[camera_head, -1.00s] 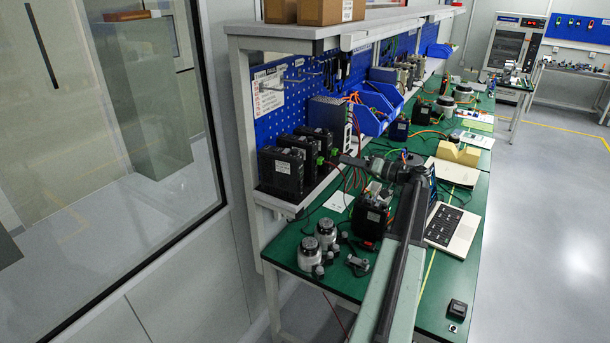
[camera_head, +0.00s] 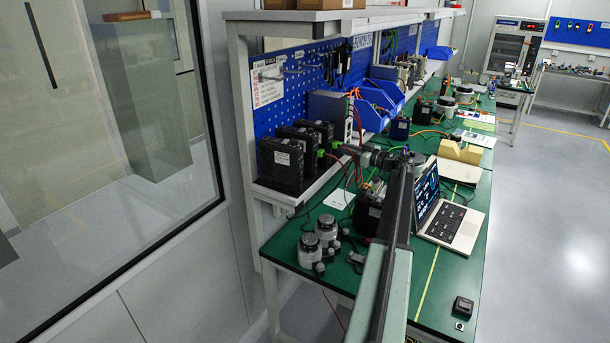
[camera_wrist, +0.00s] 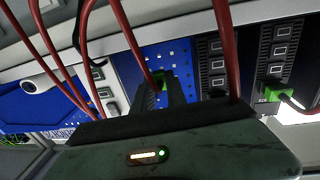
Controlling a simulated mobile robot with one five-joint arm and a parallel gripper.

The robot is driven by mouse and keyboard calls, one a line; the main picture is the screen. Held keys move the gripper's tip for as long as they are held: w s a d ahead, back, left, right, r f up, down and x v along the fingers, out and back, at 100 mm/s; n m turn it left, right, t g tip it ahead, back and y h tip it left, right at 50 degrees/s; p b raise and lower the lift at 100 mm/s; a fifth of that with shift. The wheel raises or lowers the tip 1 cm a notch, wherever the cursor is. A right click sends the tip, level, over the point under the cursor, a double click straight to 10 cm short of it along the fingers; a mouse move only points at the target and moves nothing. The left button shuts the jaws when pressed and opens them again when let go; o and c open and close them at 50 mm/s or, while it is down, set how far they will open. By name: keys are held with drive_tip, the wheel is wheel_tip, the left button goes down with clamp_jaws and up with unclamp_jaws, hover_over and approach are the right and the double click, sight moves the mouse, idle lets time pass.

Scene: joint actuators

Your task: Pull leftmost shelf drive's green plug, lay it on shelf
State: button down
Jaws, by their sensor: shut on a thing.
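Three black drives stand side by side on the shelf (camera_head: 318,184), in front of the blue pegboard; the leftmost drive (camera_head: 280,166) is nearest. My gripper (camera_head: 341,149) is at the right of the drives' fronts, close to them.
Red wires (camera_wrist: 127,35) cross close in front of my gripper. On the green bench (camera_head: 290,250) stand grey round units (camera_head: 316,247), and an open laptop (camera_head: 455,225) lies right of my arm. Blue bins (camera_head: 380,103) sit farther along the shelf.

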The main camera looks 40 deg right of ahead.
sight(339, 159)
drive_tip(key=f, duration=0.1)
drive_tip(key=w+f+b, duration=0.1)
drive_tip(key=f+b, duration=0.1)
drive_tip(key=shift+w+a, duration=0.2)
drive_tip(key=shift+w, duration=0.15)
drive_tip(key=shift+s+f+b, duration=0.1)
drive_tip(key=shift+f+b, duration=0.2)
drive_tip(key=shift+b, duration=0.05)
drive_tip(key=shift+r, duration=0.1)
drive_tip(key=c, duration=1.3)
unclamp_jaws()
drive_tip(key=s, duration=0.5)
drive_tip(key=s+d, duration=0.1)
drive_tip(key=s, duration=0.1)
drive_tip(key=shift+s, duration=0.35)
